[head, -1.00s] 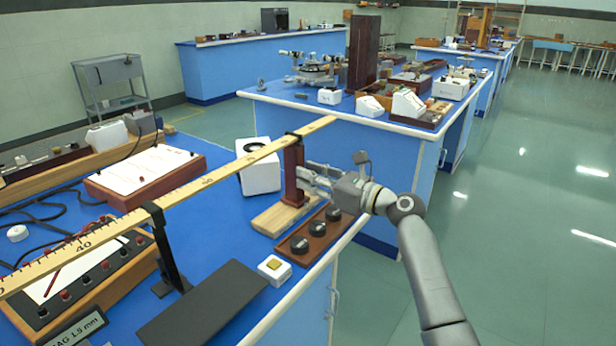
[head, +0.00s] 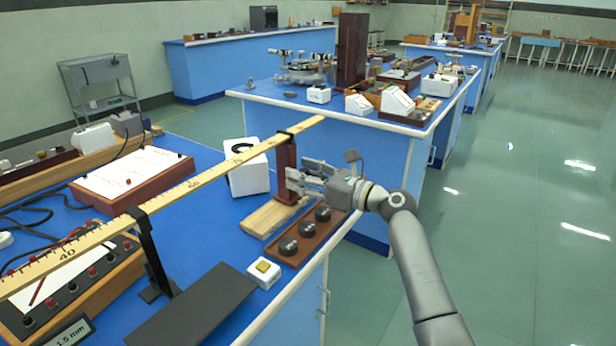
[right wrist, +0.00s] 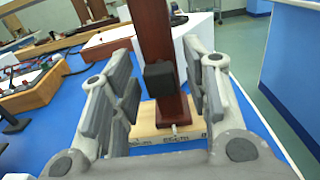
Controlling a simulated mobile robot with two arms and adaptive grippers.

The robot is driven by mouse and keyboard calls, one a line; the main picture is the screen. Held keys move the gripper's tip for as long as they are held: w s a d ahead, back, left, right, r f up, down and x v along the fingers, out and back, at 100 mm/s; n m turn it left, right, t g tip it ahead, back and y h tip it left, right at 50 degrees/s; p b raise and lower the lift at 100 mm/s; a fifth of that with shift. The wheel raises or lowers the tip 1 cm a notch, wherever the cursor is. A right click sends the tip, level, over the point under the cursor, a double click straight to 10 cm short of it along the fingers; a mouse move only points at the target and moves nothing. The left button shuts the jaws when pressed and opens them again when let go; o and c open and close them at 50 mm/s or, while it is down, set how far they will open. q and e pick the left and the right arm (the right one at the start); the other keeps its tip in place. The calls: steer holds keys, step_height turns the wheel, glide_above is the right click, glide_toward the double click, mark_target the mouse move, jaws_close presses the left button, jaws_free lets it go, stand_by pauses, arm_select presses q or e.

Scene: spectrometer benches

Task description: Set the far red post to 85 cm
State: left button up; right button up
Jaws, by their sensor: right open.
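The far red post (head: 286,172) stands upright on a pale wooden base (head: 268,219) and carries a clamp at its top, where it meets the long wooden metre scale (head: 165,198). The scale number at the post is too small to read. My right gripper (head: 299,180) is beside the post on its right, fingers pointing at it. In the right wrist view the post (right wrist: 155,25) rises between the two open fingers of the gripper (right wrist: 160,88), with a dark block on its near face. A gap shows on both sides. My left gripper is not in view.
A dark board with several black knobs (head: 268,254) lies just in front of the wooden base. A black post (head: 150,250) supports the scale nearer me. The blue bench edge (head: 283,310) is close on the right.

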steer(key=v, duration=1.2)
